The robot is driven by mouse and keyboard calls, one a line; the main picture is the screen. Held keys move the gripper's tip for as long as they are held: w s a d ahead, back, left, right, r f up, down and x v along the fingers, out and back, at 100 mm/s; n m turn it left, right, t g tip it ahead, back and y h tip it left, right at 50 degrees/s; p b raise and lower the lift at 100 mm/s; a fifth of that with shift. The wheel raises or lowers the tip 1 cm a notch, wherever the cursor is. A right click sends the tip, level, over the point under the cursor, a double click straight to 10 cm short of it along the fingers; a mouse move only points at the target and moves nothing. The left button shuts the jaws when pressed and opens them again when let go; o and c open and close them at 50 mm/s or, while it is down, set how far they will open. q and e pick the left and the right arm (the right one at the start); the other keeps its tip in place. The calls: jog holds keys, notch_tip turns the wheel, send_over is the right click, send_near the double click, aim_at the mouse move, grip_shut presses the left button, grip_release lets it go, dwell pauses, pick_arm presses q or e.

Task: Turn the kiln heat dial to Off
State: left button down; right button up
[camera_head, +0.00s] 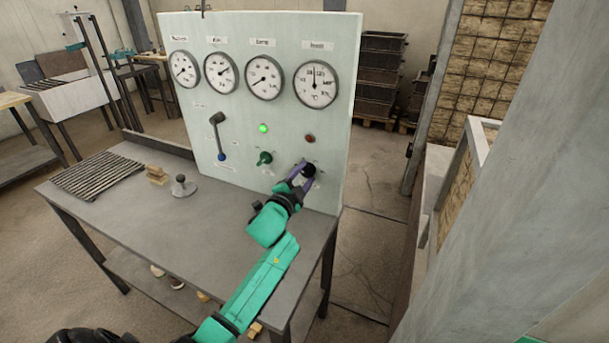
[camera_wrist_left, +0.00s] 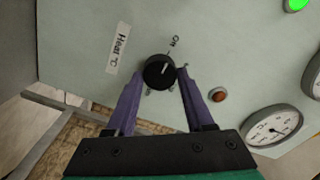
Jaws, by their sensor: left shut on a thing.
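The kiln heat dial is a round black knob (camera_wrist_left: 158,72) on the pale control panel (camera_head: 240,110), with a light pointer line on its face. A label beside it in the left wrist view reads "Heat °C" and an "Off" mark (camera_wrist_left: 174,41) stands near its rim. In the head view the dial (camera_head: 308,170) sits at the panel's lower right, partly hidden by my gripper. My left gripper (camera_head: 305,174) has its purple fingers on either side of the knob; it also shows in the left wrist view (camera_wrist_left: 156,82), shut on the dial. My right gripper is not seen.
Several round gauges (camera_head: 264,78) run along the panel's top. A lit green lamp (camera_head: 263,128), a dull red lamp (camera_head: 310,138), a green knob (camera_head: 264,158) and a lever (camera_head: 218,135) are close by. The grey table (camera_head: 150,230) holds a slatted rack (camera_head: 97,176) and small blocks.

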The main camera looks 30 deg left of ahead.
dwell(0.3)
pick_arm(q)
jog(key=shift+c, duration=1.4)
grip_release()
jog(key=s+b, duration=0.1)
jog(key=s, duration=1.3)
jog(key=shift+s+d+b, duration=0.3)
jog(key=shift+d, duration=0.15)
